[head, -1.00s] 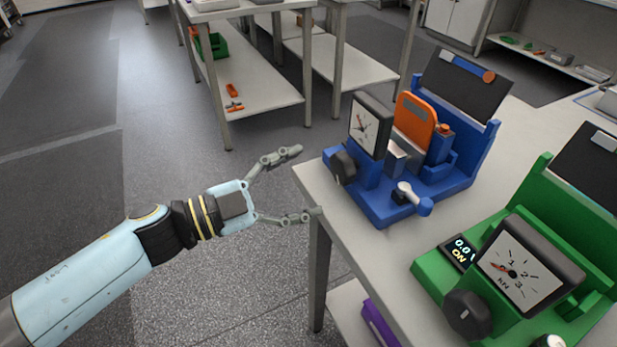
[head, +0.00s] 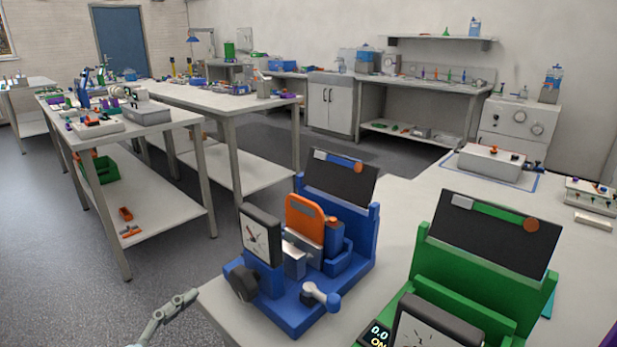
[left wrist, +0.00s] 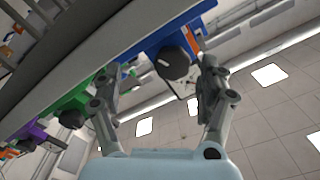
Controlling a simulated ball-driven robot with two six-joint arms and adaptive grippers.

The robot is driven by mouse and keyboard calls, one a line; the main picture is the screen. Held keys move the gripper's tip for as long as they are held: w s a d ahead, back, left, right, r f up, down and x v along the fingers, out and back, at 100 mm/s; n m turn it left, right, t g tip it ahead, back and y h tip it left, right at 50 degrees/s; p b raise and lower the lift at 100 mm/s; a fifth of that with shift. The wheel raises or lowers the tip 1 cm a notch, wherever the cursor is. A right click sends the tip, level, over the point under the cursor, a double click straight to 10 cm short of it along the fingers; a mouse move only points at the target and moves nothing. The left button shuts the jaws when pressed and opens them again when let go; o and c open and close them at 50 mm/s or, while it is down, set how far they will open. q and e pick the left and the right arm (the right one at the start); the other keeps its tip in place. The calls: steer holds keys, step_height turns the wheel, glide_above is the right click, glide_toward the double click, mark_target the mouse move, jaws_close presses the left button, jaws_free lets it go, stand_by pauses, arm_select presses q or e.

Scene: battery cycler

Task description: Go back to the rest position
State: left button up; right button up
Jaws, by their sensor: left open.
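My left gripper (left wrist: 157,78) is open and empty, with its two grey fingers spread apart in the left wrist view. In the head view only one finger of it (head: 168,316) shows at the bottom edge, just left of the front table's corner; the rest is cut off. The blue cycler (head: 290,312), with a dial, a black knob and an orange-framed part, stands on that table. The blue cycler (left wrist: 165,45) also shows beyond the spread fingers in the left wrist view. My right gripper is in neither view.
A green cycler (head: 480,275) stands right of the blue one on the front table (head: 405,205). A long side table (head: 140,128) with several items stands at the left, an orange block (head: 126,214) on its lower shelf. Open floor (head: 60,270) lies left of the front table.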

arm_select(q)
steer(key=s+a+f+n+g+y+b, duration=0.1)
steer(key=s+a+f+n+y+b, duration=0.2)
steer(key=f, duration=0.7)
steer(key=s+a+f+n+g+y, duration=0.1)
steer(key=s+a+f+n+y, duration=0.3)
steer(key=f, duration=0.7)
steer(key=s+a+f+n+g+y+b, duration=0.15)
steer(key=s+f+n, duration=0.25)
steer(key=f, duration=0.6)
steer(key=s+a+f+n+g+y, duration=0.1)
steer(key=s+f+g, duration=0.2)
steer(key=s, duration=0.6)
steer(key=s+a+f+n+g+y, duration=0.1)
steer(key=s+f+g, duration=0.2)
steer(key=s+f, duration=0.4)
steer(key=s+a+f+n+g+y+b, duration=0.1)
steer(key=s+f+g, duration=0.3)
steer(key=s, duration=0.7)
steer(key=shift+s+a+f, duration=0.3)
steer(key=shift+s+f, duration=0.1)
steer(key=shift+f, duration=0.35)
steer(key=shift+w, duration=0.1)
